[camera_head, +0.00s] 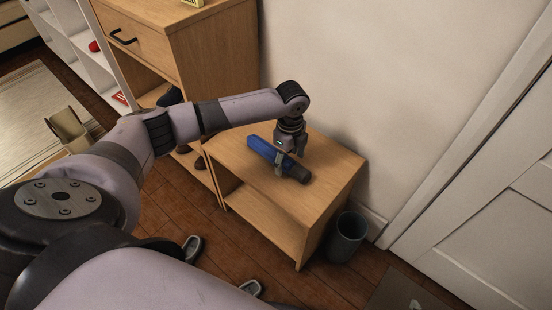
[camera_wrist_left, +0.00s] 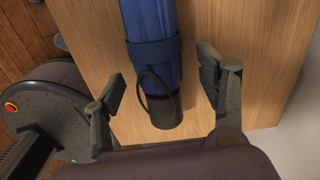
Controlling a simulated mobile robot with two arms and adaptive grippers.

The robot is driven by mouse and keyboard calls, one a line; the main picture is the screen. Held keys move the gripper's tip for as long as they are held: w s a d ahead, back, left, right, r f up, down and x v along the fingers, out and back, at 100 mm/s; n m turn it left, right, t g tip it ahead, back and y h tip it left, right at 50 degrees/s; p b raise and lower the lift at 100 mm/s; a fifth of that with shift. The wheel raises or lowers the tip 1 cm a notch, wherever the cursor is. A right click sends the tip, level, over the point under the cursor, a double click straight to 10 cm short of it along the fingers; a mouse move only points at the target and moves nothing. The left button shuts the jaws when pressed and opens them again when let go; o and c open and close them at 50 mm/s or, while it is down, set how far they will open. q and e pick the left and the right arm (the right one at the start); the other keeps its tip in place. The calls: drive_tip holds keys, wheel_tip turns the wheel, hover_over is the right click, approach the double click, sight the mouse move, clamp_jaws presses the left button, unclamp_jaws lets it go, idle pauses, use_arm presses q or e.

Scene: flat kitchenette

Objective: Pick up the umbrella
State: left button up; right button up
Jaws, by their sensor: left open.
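The umbrella (camera_head: 263,150) is folded, blue with a dark handle, and lies on top of a low wooden bench (camera_head: 328,172). In the left wrist view the umbrella (camera_wrist_left: 152,55) runs down from the top edge, with its dark handle end and strap loop between the fingers. My left gripper (camera_head: 290,166) is over the umbrella and points down at it. In the left wrist view the left gripper (camera_wrist_left: 160,92) is open, one finger on each side of the handle, with gaps to both. My right gripper is not in view.
A wooden cabinet (camera_head: 200,45) stands behind the bench at the left. A grey bin (camera_head: 346,238) stands on the floor at the bench's right end. A wall is behind the bench, and a white door (camera_head: 490,225) is at the right.

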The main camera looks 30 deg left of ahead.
use_arm(q)
wheel_tip(320, 180, down, 2)
drive_tip(key=shift+f+b, duration=0.1)
drive_tip(key=shift+b, duration=0.2)
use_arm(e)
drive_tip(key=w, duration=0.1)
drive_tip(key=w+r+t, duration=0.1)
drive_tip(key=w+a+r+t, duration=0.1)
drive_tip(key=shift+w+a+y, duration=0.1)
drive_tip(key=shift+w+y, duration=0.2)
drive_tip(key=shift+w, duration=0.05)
use_arm(q)
drive_tip(key=shift+c, duration=0.2)
drive_tip(key=c, duration=1.5)
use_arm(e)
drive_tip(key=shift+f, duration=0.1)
